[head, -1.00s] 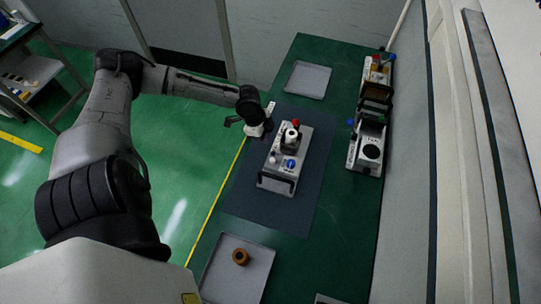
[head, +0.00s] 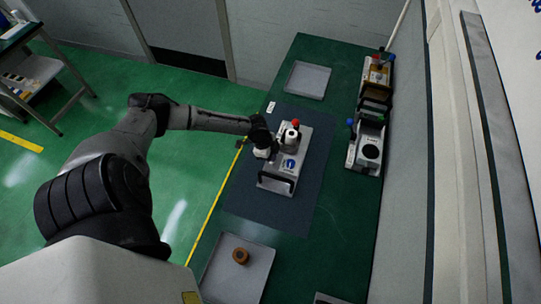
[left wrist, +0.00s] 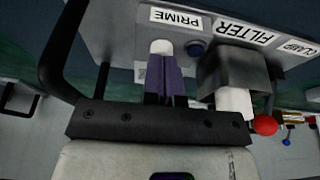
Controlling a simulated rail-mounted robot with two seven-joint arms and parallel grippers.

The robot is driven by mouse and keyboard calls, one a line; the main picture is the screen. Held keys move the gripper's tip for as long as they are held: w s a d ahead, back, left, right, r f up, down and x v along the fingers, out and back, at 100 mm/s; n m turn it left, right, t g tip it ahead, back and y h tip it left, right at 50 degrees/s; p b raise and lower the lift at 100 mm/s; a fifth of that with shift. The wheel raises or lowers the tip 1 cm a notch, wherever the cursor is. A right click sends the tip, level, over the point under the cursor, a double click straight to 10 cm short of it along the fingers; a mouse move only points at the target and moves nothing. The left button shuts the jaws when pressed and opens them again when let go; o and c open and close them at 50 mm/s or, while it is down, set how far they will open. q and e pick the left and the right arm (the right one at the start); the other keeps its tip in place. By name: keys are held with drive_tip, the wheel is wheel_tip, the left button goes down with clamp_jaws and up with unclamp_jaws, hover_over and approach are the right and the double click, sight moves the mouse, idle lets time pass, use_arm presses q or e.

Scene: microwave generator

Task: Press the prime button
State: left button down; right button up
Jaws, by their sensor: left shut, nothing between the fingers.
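A grey device (head: 290,184) with a black handle stands on the dark mat. Its front shows a PRIME label (left wrist: 176,19) in the left wrist view, with a white round-ended button (left wrist: 162,47) below it. My left gripper (left wrist: 165,62) is shut and empty, its purplish fingers pointing at this white button. The tips overlap its near side; I cannot tell whether they touch. In the head view the gripper (head: 264,150) is at the device's left side, its fingertips and the white button hidden. My right gripper is not in view.
A filter housing (left wrist: 234,72) and red ball knob (left wrist: 265,125) are close by; a black handle (left wrist: 56,50) is at left. Grey trays (head: 308,79) and a second device (head: 367,150) stand on the green table.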

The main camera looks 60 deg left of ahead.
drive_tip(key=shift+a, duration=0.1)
use_arm(q)
wheel_tip(320, 180, down, 2)
drive_tip(key=shift+a+f+b, duration=0.1)
drive_tip(key=shift+f+b, duration=0.15)
drive_tip(key=shift+b, duration=0.5)
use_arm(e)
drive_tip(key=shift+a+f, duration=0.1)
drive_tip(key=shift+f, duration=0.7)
use_arm(q)
drive_tip(key=shift+a, duration=0.1)
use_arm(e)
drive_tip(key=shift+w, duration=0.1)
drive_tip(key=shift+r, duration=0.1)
use_arm(q)
drive_tip(key=r+p, duration=0.1)
drive_tip(key=r, duration=0.1)
drive_tip(key=r+p, duration=0.1)
drive_tip(key=p, duration=0.1)
drive_tip(key=r+p, duration=0.2)
drive_tip(key=shift+w+r, duration=0.25)
drive_tip(key=shift+r, duration=0.05)
drive_tip(key=b+v, duration=0.1)
drive_tip(key=v, duration=0.8)
drive_tip(key=shift+a+b, duration=0.15)
drive_tip(key=shift+b, duration=0.2)
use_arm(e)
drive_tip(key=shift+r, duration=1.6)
